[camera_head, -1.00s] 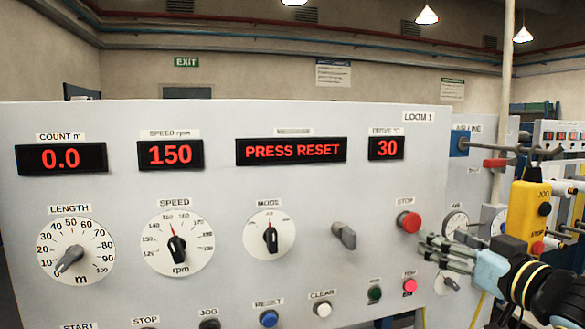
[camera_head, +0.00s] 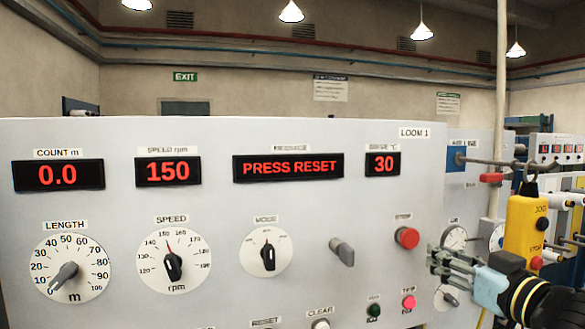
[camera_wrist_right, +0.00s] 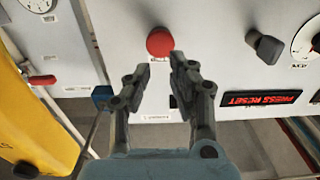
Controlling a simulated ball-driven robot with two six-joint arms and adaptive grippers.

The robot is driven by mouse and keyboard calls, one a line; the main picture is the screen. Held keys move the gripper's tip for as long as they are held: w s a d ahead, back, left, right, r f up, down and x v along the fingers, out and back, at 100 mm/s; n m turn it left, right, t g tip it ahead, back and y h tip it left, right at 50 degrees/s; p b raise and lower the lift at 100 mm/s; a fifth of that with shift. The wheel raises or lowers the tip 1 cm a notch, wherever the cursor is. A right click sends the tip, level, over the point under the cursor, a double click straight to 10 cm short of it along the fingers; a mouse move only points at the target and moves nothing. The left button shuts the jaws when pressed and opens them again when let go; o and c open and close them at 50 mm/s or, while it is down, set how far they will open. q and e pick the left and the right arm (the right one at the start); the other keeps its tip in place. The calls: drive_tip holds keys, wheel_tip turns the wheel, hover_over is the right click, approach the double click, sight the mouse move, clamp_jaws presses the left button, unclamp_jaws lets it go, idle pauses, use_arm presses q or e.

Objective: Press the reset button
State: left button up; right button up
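The grey loom panel (camera_head: 220,215) fills the head view, and its message display (camera_head: 288,166) reads PRESS RESET. The reset label (camera_head: 265,322) shows at the bottom edge of that view; the button under it is out of frame. My right gripper (camera_head: 434,258) is in front of the panel's right edge, just below and right of the red stop button (camera_head: 407,237). In the right wrist view the fingers of my right gripper (camera_wrist_right: 160,72) are apart with nothing between them, and the red stop button (camera_wrist_right: 160,41) shows beyond the tips. My left gripper is not in view.
A clear button (camera_head: 320,324), a green button (camera_head: 373,310) and a pinkish-red trip button (camera_head: 409,302) sit low on the panel. A selector knob (camera_head: 342,251) juts out left of the stop button. A yellow pendant (camera_head: 525,225) hangs to the right of the panel.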

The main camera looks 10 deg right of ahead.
clamp_jaws()
idle(1.1)
